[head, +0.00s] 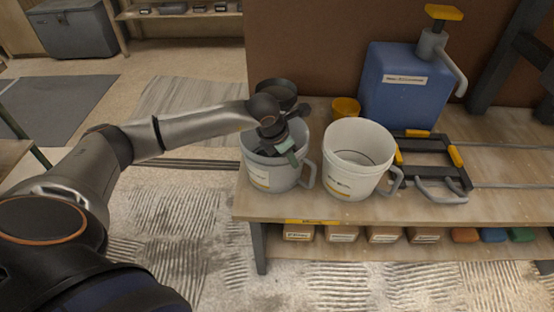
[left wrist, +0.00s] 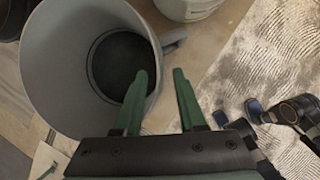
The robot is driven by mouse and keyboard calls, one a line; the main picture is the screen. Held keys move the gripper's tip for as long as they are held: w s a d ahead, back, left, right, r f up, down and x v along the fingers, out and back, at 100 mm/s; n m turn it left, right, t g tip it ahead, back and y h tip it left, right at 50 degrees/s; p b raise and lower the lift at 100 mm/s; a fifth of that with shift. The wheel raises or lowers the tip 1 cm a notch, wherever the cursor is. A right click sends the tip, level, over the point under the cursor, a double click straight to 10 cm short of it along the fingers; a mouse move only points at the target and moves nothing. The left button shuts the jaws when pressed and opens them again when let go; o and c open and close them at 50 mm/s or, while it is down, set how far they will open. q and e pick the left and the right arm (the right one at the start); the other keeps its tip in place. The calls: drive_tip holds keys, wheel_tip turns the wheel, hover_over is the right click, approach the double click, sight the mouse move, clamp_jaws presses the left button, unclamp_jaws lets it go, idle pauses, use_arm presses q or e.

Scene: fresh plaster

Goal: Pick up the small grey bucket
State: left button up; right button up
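The small grey bucket (head: 269,178) stands upright at the left end of the wooden bench, its handle on the right and a pale label on its front. My left gripper (head: 288,152) is over its opening, pointing down. In the left wrist view the bucket (left wrist: 55,50) fills the upper left, with its dark inside showing. One finger overlaps the bucket's opening and the other appears beyond the rim; contact cannot be told.
A white bucket (head: 356,165) stands close to the right of the grey one. Behind are an orange-yellow cup (head: 345,108) and a blue container with a pump (head: 400,95). Black and yellow clamps (head: 432,160) lie right. Boxes sit on the lower shelf (head: 400,246).

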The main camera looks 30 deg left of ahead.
sight(293, 169)
use_arm(q)
drive_tip(key=shift+a+x, duration=0.1)
drive_tip(key=shift+x, duration=1.6)
drive_tip(key=shift+a+x, duration=0.15)
drive_tip(key=shift+x, duration=1.5)
drive_tip(key=shift+c, duration=0.4)
clamp_jaws()
drive_tip(key=shift+w+r, duration=0.15)
